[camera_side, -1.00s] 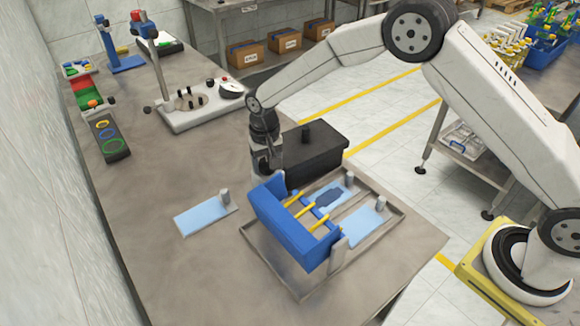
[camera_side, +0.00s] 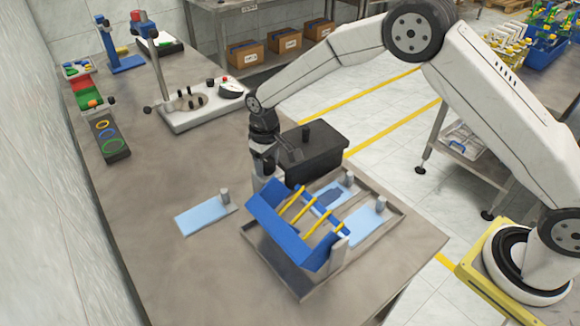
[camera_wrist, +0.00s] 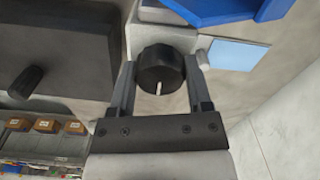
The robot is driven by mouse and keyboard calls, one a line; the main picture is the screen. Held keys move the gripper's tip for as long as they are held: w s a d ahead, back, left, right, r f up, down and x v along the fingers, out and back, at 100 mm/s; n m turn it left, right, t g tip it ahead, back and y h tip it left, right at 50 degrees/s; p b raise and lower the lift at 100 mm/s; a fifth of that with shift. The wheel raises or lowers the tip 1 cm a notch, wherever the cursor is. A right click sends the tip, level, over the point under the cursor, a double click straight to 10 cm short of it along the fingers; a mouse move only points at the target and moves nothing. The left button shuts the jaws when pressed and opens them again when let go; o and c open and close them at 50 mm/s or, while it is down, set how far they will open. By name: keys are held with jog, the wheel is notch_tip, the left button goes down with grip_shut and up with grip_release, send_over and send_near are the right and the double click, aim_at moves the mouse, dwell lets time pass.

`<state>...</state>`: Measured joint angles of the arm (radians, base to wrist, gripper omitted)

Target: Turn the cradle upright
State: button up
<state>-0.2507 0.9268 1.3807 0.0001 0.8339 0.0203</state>
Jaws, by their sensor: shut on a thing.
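The blue cradle (camera_side: 284,228), with several yellow rods across it, hangs tilted between grey posts on a metal tray frame (camera_side: 305,293). Its near panel leans over. In the wrist view only a blue edge of the cradle (camera_wrist: 212,10) shows at the top. My gripper (camera_wrist: 160,72) is shut on a round black knob (camera_wrist: 160,66) with a white mark, one finger on each side. In the side view my gripper (camera_side: 268,172) is at the cradle's far end, and the knob is hidden there.
A black box with a knob (camera_side: 318,162) stands close behind my gripper. Light blue plates lie left of the tray (camera_side: 204,214) and on its right (camera_side: 362,224). A white fixture (camera_side: 202,106) stands farther back.

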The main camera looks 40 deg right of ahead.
jog(key=n, duration=0.4)
dwell(0.3)
jog(key=o, duration=1.2)
jog(key=m, duration=0.4)
jog(key=shift+m, duration=0.3)
jog(key=m, duration=0.5)
